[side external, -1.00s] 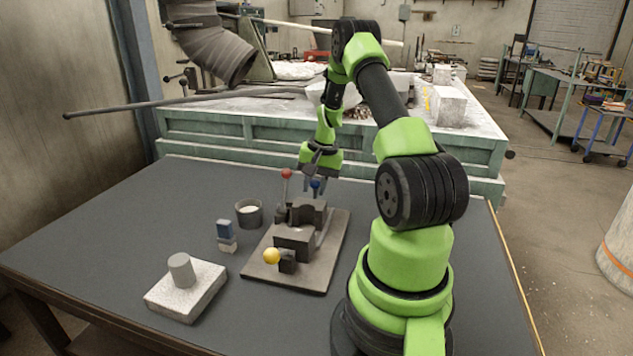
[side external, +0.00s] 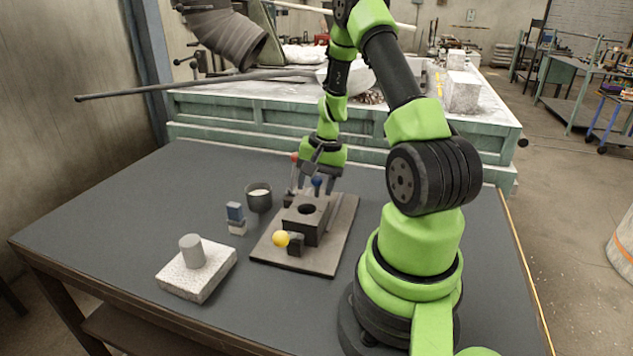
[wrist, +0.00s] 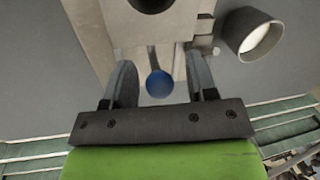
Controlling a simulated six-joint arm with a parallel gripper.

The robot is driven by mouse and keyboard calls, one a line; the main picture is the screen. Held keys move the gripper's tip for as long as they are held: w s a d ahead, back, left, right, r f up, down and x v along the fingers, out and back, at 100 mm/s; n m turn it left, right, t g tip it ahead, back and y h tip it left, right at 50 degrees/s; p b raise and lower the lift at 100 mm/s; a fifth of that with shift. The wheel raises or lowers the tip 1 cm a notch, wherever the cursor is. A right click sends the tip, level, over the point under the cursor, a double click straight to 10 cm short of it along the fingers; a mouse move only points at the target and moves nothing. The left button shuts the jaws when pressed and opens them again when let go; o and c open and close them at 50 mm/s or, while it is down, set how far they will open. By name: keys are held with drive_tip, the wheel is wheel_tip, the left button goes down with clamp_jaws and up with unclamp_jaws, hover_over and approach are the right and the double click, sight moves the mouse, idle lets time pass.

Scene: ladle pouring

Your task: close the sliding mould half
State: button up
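The mould (side external: 305,222) stands on a brown base plate (side external: 342,232). Its two dark halves sit together as one block with a round hole on top. The sliding half's blue knob (side external: 317,181) is on the far side of the block. My gripper (side external: 318,190) is low behind the mould. In the wrist view its two fingers (wrist: 160,85) stand apart on either side of the blue knob (wrist: 159,83), with gaps to it. The mould's top (wrist: 155,25) and part of its hole show ahead of the fingers. Any seam between the halves is too small to tell.
A red-knobbed lever (side external: 294,158) stands close left of my gripper. A yellow knob (side external: 281,239) is at the plate's near end. A dark cup (side external: 258,200) with pale contents, a blue-and-white block stack (side external: 235,212) and a pale slab (side external: 210,278) bearing a grey cylinder (side external: 190,250) stand left.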

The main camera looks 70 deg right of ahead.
wheel_tip(320, 180, up, 10)
drive_tip(key=s, duration=0.2)
drive_tip(key=shift+d, duration=0.25)
drive_tip(key=shift+w+f, duration=0.1)
idle(0.3)
drive_tip(key=w+a+r+n+t, duration=0.1)
drive_tip(key=w+a+r+n, duration=0.15)
drive_tip(key=a+r, duration=0.45)
drive_tip(key=w+a+r+n+t, duration=0.1)
drive_tip(key=a+r+n, duration=0.25)
drive_tip(key=a, duration=0.55)
drive_tip(key=s+a+r+n+t+y, duration=0.1)
drive_tip(key=s+a+r+n+t, duration=0.2)
drive_tip(key=s+a, duration=0.5)
drive_tip(key=a+r+n, duration=0.1)
drive_tip(key=a+n, duration=0.1)
drive_tip(key=shift+a, duration=0.4)
